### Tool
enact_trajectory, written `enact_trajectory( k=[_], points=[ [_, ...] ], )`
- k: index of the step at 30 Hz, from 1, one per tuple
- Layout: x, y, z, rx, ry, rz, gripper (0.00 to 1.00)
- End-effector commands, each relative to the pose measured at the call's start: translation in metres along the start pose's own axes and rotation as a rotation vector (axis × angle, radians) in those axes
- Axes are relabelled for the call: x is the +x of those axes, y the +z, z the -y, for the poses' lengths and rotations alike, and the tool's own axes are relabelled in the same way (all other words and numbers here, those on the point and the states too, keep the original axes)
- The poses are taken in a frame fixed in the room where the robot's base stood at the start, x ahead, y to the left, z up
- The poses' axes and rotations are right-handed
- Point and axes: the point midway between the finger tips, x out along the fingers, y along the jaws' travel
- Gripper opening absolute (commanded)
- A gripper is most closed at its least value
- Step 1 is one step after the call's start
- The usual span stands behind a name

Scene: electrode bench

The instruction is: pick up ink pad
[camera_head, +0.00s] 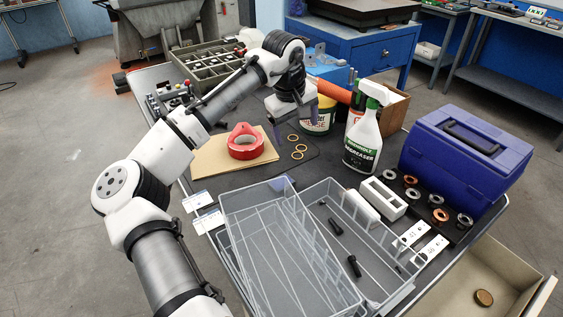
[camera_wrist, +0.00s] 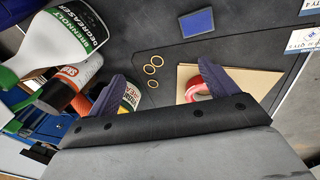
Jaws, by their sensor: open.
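The ink pad, a small blue rectangle (camera_wrist: 197,21), lies flat on the dark bench near the top middle of the wrist view. In the head view it shows as a blue patch (camera_head: 281,183) at the far edge of the clear bin, partly covered by it. My gripper (camera_wrist: 164,72) has its two purple fingers spread wide with nothing between them. In the head view my gripper (camera_head: 293,122) hangs above the dark mat, farther back than the pad and apart from it.
A degreaser bottle (camera_head: 362,140) stands upright to the right, beside a blue toolbox (camera_head: 465,150). Clear bins (camera_head: 290,250) fill the front.

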Motion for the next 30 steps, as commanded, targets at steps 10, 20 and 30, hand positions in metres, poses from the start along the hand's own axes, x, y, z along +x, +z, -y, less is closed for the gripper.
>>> enact_trajectory(
  k=[10, 20, 30],
  points=[
    [0.029, 0.002, 0.055, -0.154, -0.248, 0.084, 0.85],
    [0.085, 0.007, 0.067, -0.150, -0.242, 0.082, 0.85],
    [0.113, 0.009, 0.074, -0.148, -0.243, 0.081, 0.85]
  ],
)
